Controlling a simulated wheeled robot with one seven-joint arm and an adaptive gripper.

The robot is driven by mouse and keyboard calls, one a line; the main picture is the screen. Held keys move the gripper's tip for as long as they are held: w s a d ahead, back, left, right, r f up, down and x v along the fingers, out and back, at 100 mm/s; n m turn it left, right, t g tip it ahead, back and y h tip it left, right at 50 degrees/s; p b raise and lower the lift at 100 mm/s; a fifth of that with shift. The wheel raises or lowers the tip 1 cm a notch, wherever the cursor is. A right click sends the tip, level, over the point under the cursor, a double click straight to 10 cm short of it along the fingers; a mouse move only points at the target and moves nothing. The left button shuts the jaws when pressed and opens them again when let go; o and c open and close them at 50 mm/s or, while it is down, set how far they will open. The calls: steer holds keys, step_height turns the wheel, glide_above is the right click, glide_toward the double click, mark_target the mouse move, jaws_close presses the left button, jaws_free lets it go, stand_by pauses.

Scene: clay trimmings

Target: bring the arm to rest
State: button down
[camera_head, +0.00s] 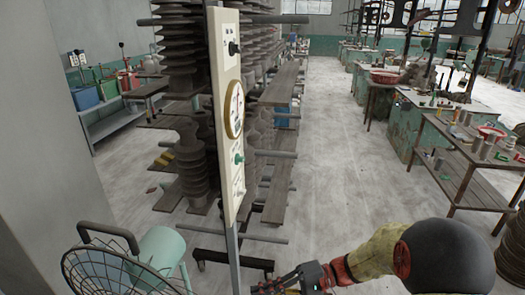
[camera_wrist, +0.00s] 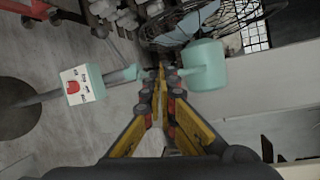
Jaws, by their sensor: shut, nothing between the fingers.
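My arm reaches in from the lower right of the head view, with a black round joint and a yellow-and-red link. My gripper shows low in the head view (camera_head: 290,284), partly cut off by the bottom edge. In the wrist view my gripper (camera_wrist: 160,72) has its yellow fingers together at the tips, with nothing between them. The fingers point at the gap beside a pale green fan body (camera_wrist: 204,66). I cannot tell from these frames whether they touch it.
A green fan (camera_head: 160,255) with a wire cage stands lower left, close to my gripper. A cream control panel (camera_head: 230,110) on a post stands left of centre, before a rack (camera_head: 275,90) of dark stacked pieces. Workbenches (camera_head: 470,170) line the right. The middle floor is clear.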

steer(key=s+d+f+m+h, duration=0.1)
steer(key=s+d+f+h, duration=0.3)
steer(key=s+d+h, duration=0.65)
steer(key=s+d+r+n+t+h, duration=0.1)
steer(key=d+r+t, duration=0.3)
steer(key=r, duration=0.4)
steer(key=s+d+r+n+t+h, duration=0.1)
steer(key=s+d+r+t+h, duration=0.2)
steer(key=r, duration=0.6)
steer(key=shift+s+d+t+h, duration=0.2)
steer(key=shift+d+t+h, duration=0.55)
steer(key=shift+d, duration=0.3)
